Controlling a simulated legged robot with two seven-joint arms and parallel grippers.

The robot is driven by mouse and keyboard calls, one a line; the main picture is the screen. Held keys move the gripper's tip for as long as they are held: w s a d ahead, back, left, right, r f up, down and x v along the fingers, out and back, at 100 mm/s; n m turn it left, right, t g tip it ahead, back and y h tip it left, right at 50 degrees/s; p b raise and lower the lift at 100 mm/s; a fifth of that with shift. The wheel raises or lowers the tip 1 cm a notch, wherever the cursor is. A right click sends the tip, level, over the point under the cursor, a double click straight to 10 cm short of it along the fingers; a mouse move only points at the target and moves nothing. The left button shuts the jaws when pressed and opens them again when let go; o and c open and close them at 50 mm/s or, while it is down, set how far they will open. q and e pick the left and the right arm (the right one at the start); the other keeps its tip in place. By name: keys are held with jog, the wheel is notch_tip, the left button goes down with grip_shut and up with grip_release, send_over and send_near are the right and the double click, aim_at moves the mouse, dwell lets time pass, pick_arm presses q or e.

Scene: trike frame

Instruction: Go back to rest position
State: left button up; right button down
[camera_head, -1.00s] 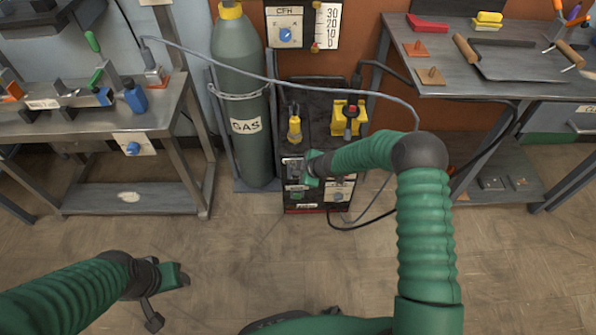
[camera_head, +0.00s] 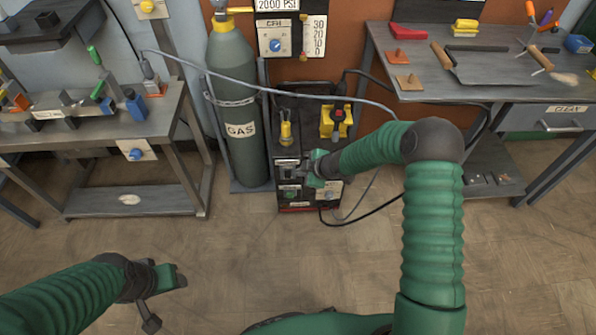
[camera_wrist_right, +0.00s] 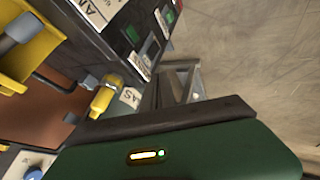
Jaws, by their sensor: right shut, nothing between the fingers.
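My right arm reaches from the lower right to the front of the black welding machine (camera_head: 285,165). My right gripper (camera_head: 312,168) is shut and empty in front of the machine's upper front panel; I cannot tell whether it touches. The right wrist view shows a green and black part of my own gripper across the bottom, with the machine's labelled panel beyond. My left gripper (camera_head: 168,292) hangs low over bare floor at the lower left, clear of the furniture. Its finger spacing is unclear.
A black cable (camera_head: 355,220) droops beside the machine. The front floor (camera_head: 235,270) is open.

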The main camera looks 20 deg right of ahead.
dwell(0.4)
jog(key=s+a+r+m+g+h, duration=0.15)
jog(key=s+r+m, duration=0.35)
jog(key=s, duration=0.5)
jog(key=s+r+m+g+h+p, duration=0.15)
jog(key=s+r+m, duration=0.25)
jog(key=s, duration=0.5)
jog(key=s+a+r+m+g+b, duration=0.15)
jog(key=s+r+m, duration=0.35)
jog(key=s, duration=0.5)
pick_arm(q)
jog(key=w+p+v, duration=0.3)
jog(key=p+v, duration=1.1)
jog(key=w+r+p+v, duration=0.1)
jog(key=w+p+v, duration=0.2)
jog(key=p+v, duration=1.1)
jog(key=shift+r+p, duration=0.45)
jog(key=shift+p, duration=0.15)
pick_arm(e)
jog(key=w+v, duration=0.3)
jog(key=v, duration=1)
jog(key=w+r+v, duration=0.1)
jog(key=w+v, duration=0.2)
jog(key=v, duration=1.1)
jog(key=shift+w+d+r+n, duration=0.25)
jog(key=shift+w+n, duration=0.05)
jog(key=shift+w, duration=0.2)
